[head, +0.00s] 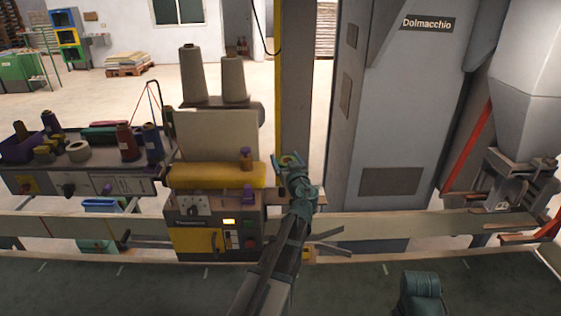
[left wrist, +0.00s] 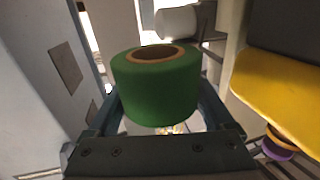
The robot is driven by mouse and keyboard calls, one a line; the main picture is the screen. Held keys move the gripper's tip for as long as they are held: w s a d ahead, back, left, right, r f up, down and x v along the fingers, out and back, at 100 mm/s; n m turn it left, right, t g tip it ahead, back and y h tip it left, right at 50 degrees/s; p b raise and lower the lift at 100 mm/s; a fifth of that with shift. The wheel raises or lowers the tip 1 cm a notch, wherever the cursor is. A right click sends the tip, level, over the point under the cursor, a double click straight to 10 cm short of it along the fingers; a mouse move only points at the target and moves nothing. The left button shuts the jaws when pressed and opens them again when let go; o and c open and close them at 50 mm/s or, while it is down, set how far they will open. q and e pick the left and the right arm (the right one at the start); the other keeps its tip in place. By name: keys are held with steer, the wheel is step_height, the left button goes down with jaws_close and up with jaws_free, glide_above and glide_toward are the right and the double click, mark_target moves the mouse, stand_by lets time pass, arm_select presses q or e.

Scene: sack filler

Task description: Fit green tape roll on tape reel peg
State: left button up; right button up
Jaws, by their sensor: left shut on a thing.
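My left gripper (head: 288,162) is raised beside the right end of the yellow sewing head. It is shut on the green tape roll (head: 286,160), which is small in the head view. In the left wrist view the green roll (left wrist: 155,90) sits upright between the two fingers, with its brown core ring facing up. I cannot clearly make out the tape reel peg. Brown and purple fittings (head: 246,160) show on the yellow head, left of the gripper. My right gripper is not in view; only a teal part of that arm shows at the bottom.
The sewing machine's yellow head (head: 218,175) and thread cones (head: 233,78) stand left of my arm. A grey cabinet (head: 390,110) stands close on the right. A bench (head: 80,185) with spools is at the left. A conveyor (head: 400,222) runs across in front.

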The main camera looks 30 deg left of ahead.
arm_select(q)
steer(key=shift+s+a+f+g, duration=0.1)
steer(key=shift+a+g, duration=0.2)
steer(key=shift+a, duration=0.65)
steer(key=shift+f, duration=0.1)
steer(key=shift+f+b, duration=2.5)
steer(key=shift+b, duration=0.15)
steer(key=shift+f, duration=0.1)
steer(key=shift+f+b, duration=2.2)
steer(key=shift+b, duration=0.1)
steer(key=o, duration=1.1)
steer(key=shift+d, duration=0.1)
steer(key=shift+o, duration=0.2)
steer(key=v, duration=1.3)
steer(key=shift+s+d, duration=0.25)
steer(key=shift+d, duration=0.05)
